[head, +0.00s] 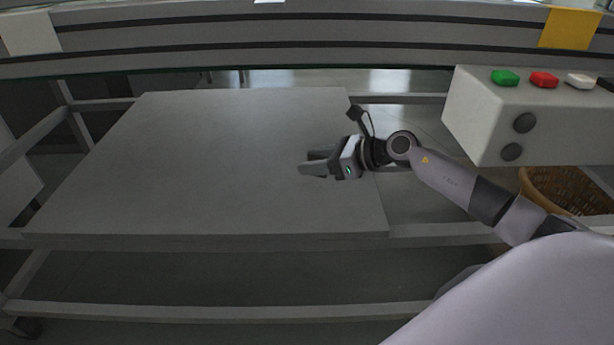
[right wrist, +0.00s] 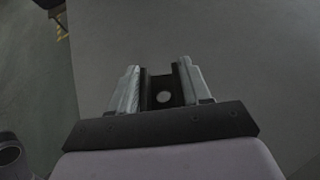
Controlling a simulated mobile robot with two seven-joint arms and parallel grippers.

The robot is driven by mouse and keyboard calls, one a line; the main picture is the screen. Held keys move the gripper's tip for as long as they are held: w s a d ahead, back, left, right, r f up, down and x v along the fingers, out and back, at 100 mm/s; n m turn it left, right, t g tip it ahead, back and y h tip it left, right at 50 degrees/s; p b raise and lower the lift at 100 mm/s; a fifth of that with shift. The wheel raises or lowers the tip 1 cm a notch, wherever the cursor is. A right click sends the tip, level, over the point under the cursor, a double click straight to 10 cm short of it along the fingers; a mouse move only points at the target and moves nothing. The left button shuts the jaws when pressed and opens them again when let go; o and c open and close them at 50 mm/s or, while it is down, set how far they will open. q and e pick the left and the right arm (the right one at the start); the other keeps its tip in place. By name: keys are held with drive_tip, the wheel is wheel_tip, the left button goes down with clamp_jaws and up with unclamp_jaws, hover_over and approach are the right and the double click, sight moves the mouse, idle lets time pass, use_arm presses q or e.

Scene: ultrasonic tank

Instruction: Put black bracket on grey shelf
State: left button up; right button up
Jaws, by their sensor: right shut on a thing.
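The grey shelf (head: 190,160) is a wide flat board on a metal frame, below the tank's edge. My right gripper (head: 308,164) reaches in from the right and is over the right part of the shelf. In the right wrist view my right gripper (right wrist: 157,85) is shut on the black bracket (right wrist: 161,80), which shows dark between its two fingers with a pale round hole. The shelf (right wrist: 240,60) lies beyond it there. I cannot tell whether the bracket touches the shelf. My left gripper is not in view.
The grey tank edge (head: 270,40) runs across above the shelf. A control box (head: 490,120) with green, red and white buttons hangs at the right. A wicker basket (head: 565,190) stands below it. The shelf's left and middle are bare.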

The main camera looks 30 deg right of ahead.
sight(315, 187)
wheel_tip(315, 187, down, 4)
drive_tip(key=shift+f+b, duration=0.1)
drive_tip(key=shift+b, duration=0.7)
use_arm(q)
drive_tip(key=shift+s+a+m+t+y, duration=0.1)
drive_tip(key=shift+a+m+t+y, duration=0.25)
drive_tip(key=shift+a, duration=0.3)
use_arm(e)
drive_tip(key=shift+f, duration=0.1)
drive_tip(key=shift+f, duration=0.15)
drive_tip(key=o, duration=1.2)
